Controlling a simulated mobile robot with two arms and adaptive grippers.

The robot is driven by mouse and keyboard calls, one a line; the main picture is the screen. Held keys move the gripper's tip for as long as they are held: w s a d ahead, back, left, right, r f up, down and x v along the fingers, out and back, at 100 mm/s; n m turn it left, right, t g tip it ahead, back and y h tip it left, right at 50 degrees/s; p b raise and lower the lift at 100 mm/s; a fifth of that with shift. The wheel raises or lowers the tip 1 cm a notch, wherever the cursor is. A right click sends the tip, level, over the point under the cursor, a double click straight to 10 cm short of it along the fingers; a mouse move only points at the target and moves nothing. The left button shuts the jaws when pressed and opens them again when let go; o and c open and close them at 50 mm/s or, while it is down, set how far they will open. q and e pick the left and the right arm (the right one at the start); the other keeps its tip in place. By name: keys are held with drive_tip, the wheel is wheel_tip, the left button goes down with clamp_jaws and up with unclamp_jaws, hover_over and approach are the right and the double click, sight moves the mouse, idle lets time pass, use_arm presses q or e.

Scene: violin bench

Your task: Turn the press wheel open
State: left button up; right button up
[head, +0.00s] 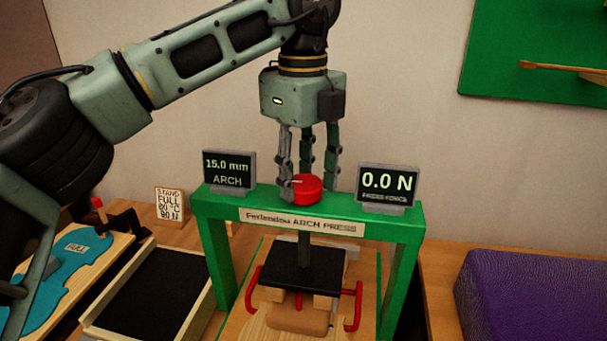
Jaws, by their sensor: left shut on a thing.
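The press wheel is a small red knob (308,190) on top of the green press frame (403,240). My left gripper (307,185) reaches straight down from above, its grey fingers around the red wheel and shut on it. The back of the wheel is partly hidden by the fingers. A dark spindle (304,250) runs down from the crossbar to a black press plate (303,268). The plate sits over wooden blocks and a wooden piece (297,317) between red clamps (352,305). My right gripper is not in view.
One display (229,169) reads 15.0 mm ARCH; another (388,187) reads 0.0 N. Both stand on the crossbar close beside my fingers. A black-lined tray (155,300) and a blue violin-shaped form (70,275) lie left. A purple padded block (535,300) is right.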

sight(302, 183)
use_arm(q)
drive_tip(key=o, duration=1.1)
drive_tip(key=shift+s+a, duration=0.1)
wheel_tip(302, 183, up, 12)
idle(0.4)
